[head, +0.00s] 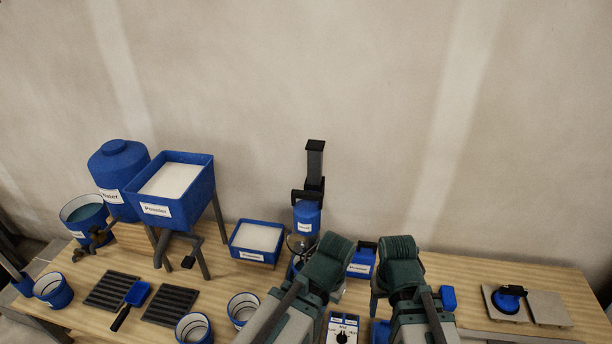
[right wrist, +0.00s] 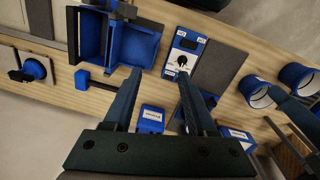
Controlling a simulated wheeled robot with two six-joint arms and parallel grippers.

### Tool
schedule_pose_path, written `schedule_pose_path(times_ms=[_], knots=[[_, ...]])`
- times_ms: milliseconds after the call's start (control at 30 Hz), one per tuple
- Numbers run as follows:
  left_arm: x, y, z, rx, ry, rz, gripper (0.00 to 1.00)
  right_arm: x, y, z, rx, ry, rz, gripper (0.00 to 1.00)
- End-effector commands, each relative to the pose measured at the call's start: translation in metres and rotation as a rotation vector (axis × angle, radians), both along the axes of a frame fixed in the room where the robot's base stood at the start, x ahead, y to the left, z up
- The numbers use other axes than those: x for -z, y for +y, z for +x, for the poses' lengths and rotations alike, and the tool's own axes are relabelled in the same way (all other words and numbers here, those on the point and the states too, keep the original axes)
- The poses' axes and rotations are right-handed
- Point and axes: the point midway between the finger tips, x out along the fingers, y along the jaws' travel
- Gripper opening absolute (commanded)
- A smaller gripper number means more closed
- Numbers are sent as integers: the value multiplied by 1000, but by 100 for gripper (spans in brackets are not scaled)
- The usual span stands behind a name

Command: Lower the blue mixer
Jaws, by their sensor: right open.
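The blue mixer (head: 306,218) hangs on a dark upright stand (head: 314,165) at the back of the bench in the head view. It has a white label and a black bracket at its top. A clear vessel (head: 299,243) shows below it, partly hidden by my left arm. My left arm reaches up to just right of the mixer; its fingers cannot be made out. My right gripper (head: 376,296) is right of the mixer, low over the bench. In the right wrist view my right gripper (right wrist: 160,82) is open and empty, its fingers apart.
A control box with a knob (head: 342,330) and a blue bin (right wrist: 140,47) lie near my right gripper. White-powder trays (head: 256,239), a water tank (head: 118,170) and several buckets stand left. Tiles with a blue suction cup (head: 508,301) lie right. The back right of the bench is clear.

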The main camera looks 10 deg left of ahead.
Motion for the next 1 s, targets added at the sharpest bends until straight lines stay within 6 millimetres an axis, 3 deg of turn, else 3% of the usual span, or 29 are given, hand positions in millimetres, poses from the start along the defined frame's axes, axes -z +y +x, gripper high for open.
schedule_pose_path(times_ms=[33,333,533,633,800,1000], knots=[[-25,0,0,-1,0,0,0,-25,-3,4,9,-4,5,57],[-123,0,0,-10,1,-1,0,-123,-20,38,7,-28,56,57],[-182,0,-1,-17,1,-2,0,-183,-10,92,-149,-49,122,57],[-207,0,-1,-20,2,-1,0,-209,16,144,-356,-67,179,57],[-214,0,-1,-22,2,-2,0,-220,82,217,-768,-113,271,57],[-214,0,-1,-23,2,-2,0,-227,155,272,-1162,-181,347,57]])
